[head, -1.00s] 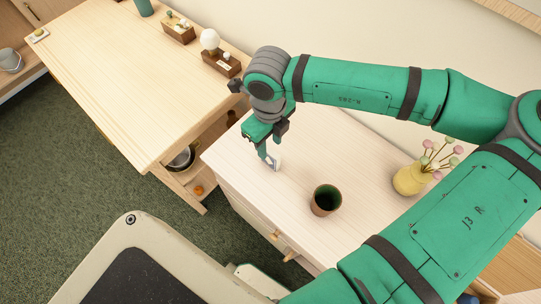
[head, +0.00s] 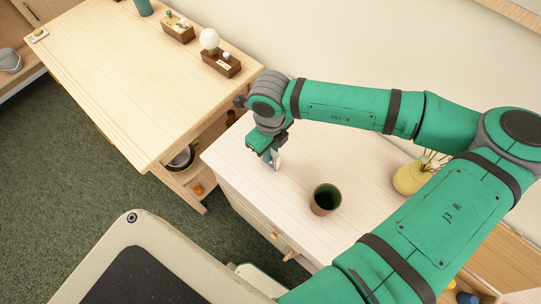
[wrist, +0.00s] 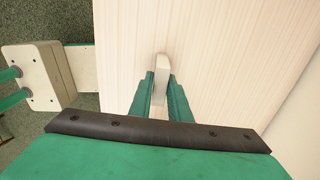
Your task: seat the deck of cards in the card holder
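My gripper (head: 271,157) is over the near left part of the pale wooden cabinet top (head: 300,170). Its green fingers are closed on a thin, upright whitish block, which I take to be the deck of cards (head: 278,161). In the wrist view the deck (wrist: 162,70) is seen edge-on between the fingertips (wrist: 160,98), its end projecting past them. I cannot tell whether its lower edge touches the cabinet top. I cannot surely identify the card holder; two brown wooden boxes, one (head: 221,66) and another (head: 178,34), stand on the long table.
A gap separates table and cabinet.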

